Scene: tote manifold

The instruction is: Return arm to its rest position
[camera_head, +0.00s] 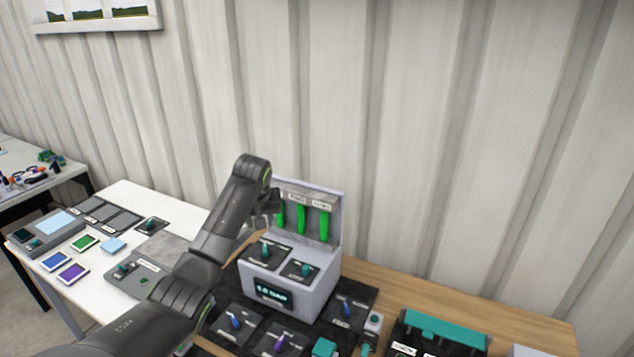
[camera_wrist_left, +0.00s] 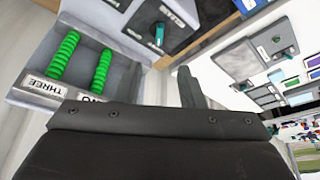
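My left arm (camera_head: 215,240) comes in from the lower left and reaches up beside the grey manifold box (camera_head: 318,283). Its left gripper (camera_head: 268,208) is partly hidden behind the arm, close to the box's upright back panel. In the left wrist view the two dark fingers of the left gripper (camera_wrist_left: 160,88) stand apart with nothing seen between them. Green coiled pieces (camera_head: 301,219) hang on the back panel; two show in the left wrist view (camera_wrist_left: 64,55) above labels, one reading THREE. My right gripper is not in view.
Two teal-handled valves (camera_head: 265,249) and a lit display (camera_head: 272,294) are on the box. More valves (camera_head: 235,322) stand on the black mat around it. A teal-topped unit (camera_head: 445,330) is at lower right. A white table (camera_head: 125,198) with coloured cards lies left. A corrugated wall is behind.

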